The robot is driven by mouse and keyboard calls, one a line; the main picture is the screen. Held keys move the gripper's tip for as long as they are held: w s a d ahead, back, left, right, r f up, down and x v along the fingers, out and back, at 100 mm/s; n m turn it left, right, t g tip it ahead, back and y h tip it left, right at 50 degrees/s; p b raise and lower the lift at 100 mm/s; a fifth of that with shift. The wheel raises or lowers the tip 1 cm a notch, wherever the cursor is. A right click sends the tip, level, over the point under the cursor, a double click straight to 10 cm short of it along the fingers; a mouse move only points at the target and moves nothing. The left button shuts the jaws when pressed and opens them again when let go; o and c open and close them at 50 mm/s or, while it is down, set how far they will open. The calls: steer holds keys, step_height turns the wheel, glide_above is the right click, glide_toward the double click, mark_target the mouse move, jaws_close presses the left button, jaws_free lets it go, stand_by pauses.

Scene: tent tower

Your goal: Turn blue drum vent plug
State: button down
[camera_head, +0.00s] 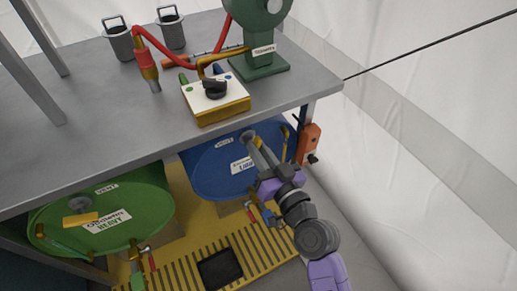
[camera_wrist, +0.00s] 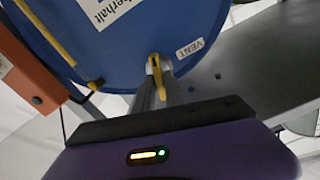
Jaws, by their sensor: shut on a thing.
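The blue drum (camera_head: 212,172) lies under the bench with its round end facing out. It carries a VENT label (camera_head: 224,143) near its top and a white label lower down. My gripper (camera_head: 250,138) reaches to the upper part of this end. In the wrist view the blue drum (camera_wrist: 130,50) fills the top. The yellow vent plug handle (camera_wrist: 155,68) stands beside the VENT label (camera_wrist: 190,48). My gripper (camera_wrist: 156,88) is shut on this handle, one finger on each side. In the head view my fingers hide the plug.
A green drum (camera_head: 150,205) lies left under the same bench (camera_head: 90,95). A yellow slatted floor (camera_head: 185,255) lies below. An orange box (camera_head: 309,143) hangs by the bench leg, right of the blue drum. A white-topped yellow control box (camera_head: 215,98) stands on the bench above.

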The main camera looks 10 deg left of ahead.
steer(key=shift+w+d+f+m+p, duration=0.1)
steer(key=shift+m+p, duration=0.35)
steer(key=shift+m, duration=2)
steer(key=shift+d+f+m+p, duration=0.15)
steer(key=shift+m+p, duration=0.25)
steer(key=shift+m, duration=2)
steer(key=shift+w+f+m+p, duration=0.1)
steer(key=shift+m+p, duration=0.35)
steer(key=shift+m, duration=2)
steer(key=shift+s, duration=0.1)
steer(key=c, duration=1.5)
jaws_free()
steer(key=shift+v, duration=3.9)
